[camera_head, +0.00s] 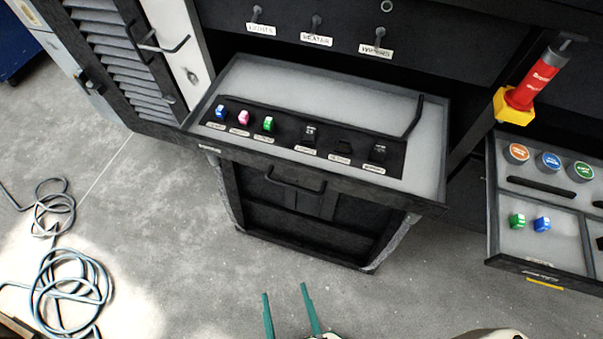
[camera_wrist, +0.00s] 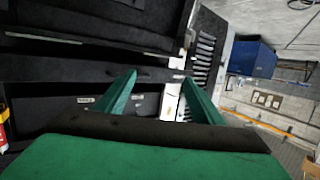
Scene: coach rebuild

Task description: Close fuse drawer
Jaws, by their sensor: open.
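The fuse drawer (camera_head: 418,163) stands pulled out of the dark cabinet in the middle of the head view. A black fuse panel inside it carries blue, pink and green fuses (camera_head: 268,124) on the left and several black ones on the right. A dark bar handle (camera_head: 281,184) is on its front. My gripper (camera_head: 286,290) is open and empty at the bottom of the head view, in front of and apart from the drawer. In the wrist view my green fingers (camera_wrist: 160,88) stand apart, with dark cabinet surfaces beyond them.
A second open drawer (camera_head: 520,240) at right holds round caps and small fuses. A red and yellow tool (camera_head: 530,85) stands above it. Labelled switches (camera_head: 316,24) line the panel behind. Coiled hoses (camera_head: 65,290) lie on the floor at left. A louvred door (camera_head: 103,45) is at upper left.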

